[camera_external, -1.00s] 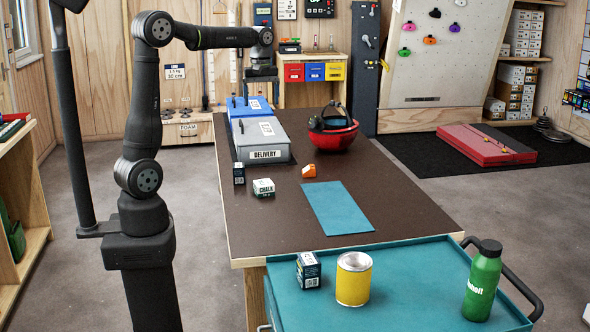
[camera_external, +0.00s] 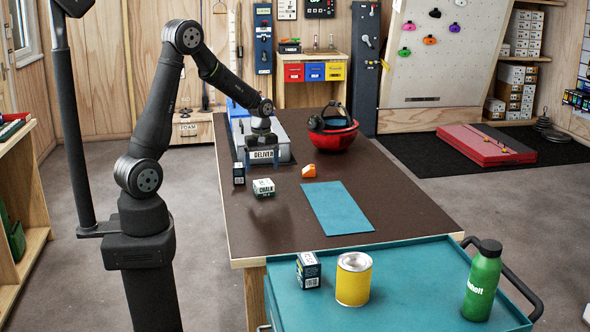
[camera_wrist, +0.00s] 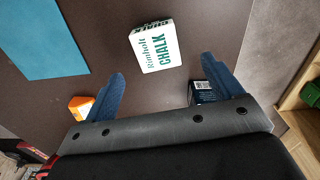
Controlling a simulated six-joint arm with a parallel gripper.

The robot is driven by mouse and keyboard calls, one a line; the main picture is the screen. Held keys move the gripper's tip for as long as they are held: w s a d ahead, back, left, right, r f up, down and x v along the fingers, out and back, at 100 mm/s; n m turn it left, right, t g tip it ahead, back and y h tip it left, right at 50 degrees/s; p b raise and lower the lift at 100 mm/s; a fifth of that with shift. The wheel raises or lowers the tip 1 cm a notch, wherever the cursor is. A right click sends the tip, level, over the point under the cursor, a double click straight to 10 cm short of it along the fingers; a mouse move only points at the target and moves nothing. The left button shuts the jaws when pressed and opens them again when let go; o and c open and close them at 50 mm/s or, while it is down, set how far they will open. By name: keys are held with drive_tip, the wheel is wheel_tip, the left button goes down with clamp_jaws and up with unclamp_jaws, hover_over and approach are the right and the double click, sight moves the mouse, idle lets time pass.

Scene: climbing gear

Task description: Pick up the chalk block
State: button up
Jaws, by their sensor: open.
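The chalk block (camera_external: 263,187) is a small white box with green CHALK lettering, lying on the brown table near its left side. In the wrist view the chalk block (camera_wrist: 152,46) lies ahead of the fingertips, roughly centred between them.
A dark small box (camera_external: 239,174) stands left of the chalk, close to one finger in the wrist view. An orange item (camera_external: 309,171) lies to the right. A blue mat (camera_external: 336,208), a grey DELIVERY box (camera_external: 285,151) and a red helmet (camera_external: 333,137) are also on the table.

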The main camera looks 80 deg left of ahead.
sight(264, 182)
drive_tip(key=f, duration=0.8)
drive_tip(key=shift+w+f, duration=0.1)
drive_tip(key=shift+w, duration=0.15)
drive_tip(key=shift+c, duration=0.5)
drive_tip(key=c, duration=1)
